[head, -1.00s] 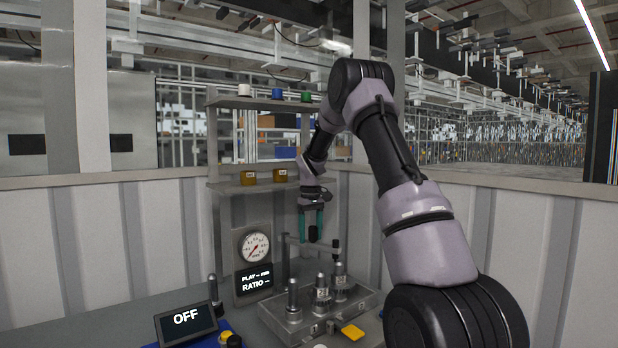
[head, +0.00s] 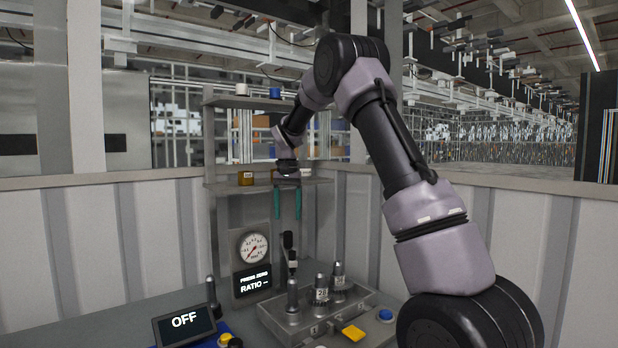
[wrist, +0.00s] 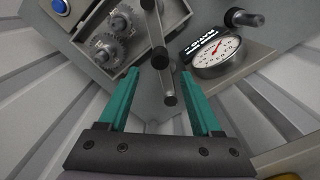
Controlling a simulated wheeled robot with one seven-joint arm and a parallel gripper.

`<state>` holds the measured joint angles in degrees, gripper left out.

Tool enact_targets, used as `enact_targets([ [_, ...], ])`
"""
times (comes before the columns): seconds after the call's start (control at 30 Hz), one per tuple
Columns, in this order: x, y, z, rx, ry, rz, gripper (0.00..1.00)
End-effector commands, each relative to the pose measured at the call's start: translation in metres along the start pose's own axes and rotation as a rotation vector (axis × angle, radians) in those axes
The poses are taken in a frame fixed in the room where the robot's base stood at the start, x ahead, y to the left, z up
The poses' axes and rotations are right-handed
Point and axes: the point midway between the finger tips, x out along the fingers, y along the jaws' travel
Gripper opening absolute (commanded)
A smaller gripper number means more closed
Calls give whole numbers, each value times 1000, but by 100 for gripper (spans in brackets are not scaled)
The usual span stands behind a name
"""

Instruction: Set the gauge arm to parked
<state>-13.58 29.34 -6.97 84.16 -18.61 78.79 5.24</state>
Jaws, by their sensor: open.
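The gauge arm (head: 291,256), a thin bar with black ends, stands beside the gauge and points roughly toward the head camera. In the wrist view the gauge arm (wrist: 160,58) shows between and beyond my fingers. My gripper (head: 287,217) is open and empty above the gauge arm, apart from it in the head view. Its two teal fingers also show in the wrist view (wrist: 160,73). The round white gauge (head: 254,247) has a red needle. The display (head: 252,280) below it reads "PRESS ZERO" and "RATIO --".
A grey fixture box (head: 333,313) with several upright metal posts stands in front of the arm. A blue button (head: 386,315) and a yellow tab (head: 353,333) are near it. A screen (head: 184,322) reads "OFF". A shelf (head: 225,184) is close behind my gripper.

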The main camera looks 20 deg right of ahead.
Motion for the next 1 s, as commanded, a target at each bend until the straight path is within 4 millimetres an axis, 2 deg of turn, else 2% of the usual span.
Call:
enact_targets([
  [0.1,-24,0,0,0,2,-1,66],
  [0.6,-92,49,59,-5,88,-119,66],
  [0.8,-109,65,81,-8,121,-155,66],
  [1.0,-117,73,94,-9,138,-174,66],
])
